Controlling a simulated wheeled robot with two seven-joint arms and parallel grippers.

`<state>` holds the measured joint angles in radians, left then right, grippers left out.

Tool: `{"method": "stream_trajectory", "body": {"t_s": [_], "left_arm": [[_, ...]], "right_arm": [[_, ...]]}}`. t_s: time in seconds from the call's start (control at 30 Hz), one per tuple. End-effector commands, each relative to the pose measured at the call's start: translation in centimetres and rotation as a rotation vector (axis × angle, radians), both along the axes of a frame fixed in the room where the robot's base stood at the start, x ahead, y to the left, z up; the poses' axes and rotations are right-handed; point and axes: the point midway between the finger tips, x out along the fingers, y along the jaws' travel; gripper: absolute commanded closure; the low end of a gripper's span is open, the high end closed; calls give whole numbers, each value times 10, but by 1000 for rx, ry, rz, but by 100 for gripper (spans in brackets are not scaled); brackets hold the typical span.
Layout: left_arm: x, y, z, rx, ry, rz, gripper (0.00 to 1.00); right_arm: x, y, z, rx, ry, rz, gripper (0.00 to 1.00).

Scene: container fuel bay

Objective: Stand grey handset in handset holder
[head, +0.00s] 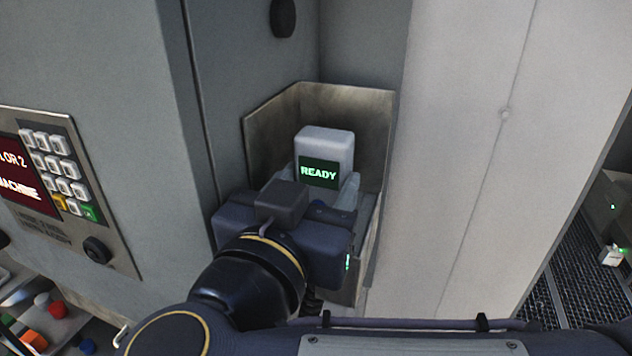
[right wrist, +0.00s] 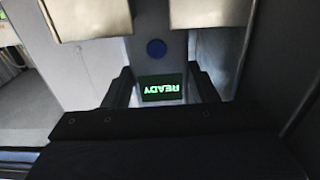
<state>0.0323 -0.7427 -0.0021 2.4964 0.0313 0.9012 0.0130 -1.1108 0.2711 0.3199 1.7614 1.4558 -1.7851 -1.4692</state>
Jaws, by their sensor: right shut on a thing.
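The grey handset (head: 325,143) is upright in the head view, with a dark screen that reads READY in green. My right gripper (head: 320,183) is shut on it, with one finger on each side. The handset is within the walls of the open-fronted metal handset holder (head: 272,122). My gripper hides its lower end, so I cannot tell whether it rests on the holder's floor. My left gripper is not in view.
A keypad panel (head: 60,175) with a red display and a dark knob is on the grey cabinet at left. A tray with several coloured pieces (head: 42,325) is at lower left. A pale wall (head: 470,140) stands close right of the holder. A grated floor (head: 570,260) shows beyond.

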Motion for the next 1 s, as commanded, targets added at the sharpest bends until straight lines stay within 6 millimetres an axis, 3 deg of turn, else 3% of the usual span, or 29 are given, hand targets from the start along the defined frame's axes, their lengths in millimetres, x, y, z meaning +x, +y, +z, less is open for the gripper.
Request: {"method": "stream_trajectory", "body": {"t_s": [0.5, 0.53, 0.7, 1.0], "left_arm": [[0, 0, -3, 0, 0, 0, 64], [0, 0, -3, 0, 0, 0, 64], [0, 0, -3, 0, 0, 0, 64], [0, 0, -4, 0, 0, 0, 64]], "right_arm": [[0, 0, -9, 0, -1, 0, 79], [0, 0, -9, 0, -1, 0, 44], [0, 0, -9, 0, -1, 0, 22], [0, 0, -9, 0, 0, 1, 22]]}}
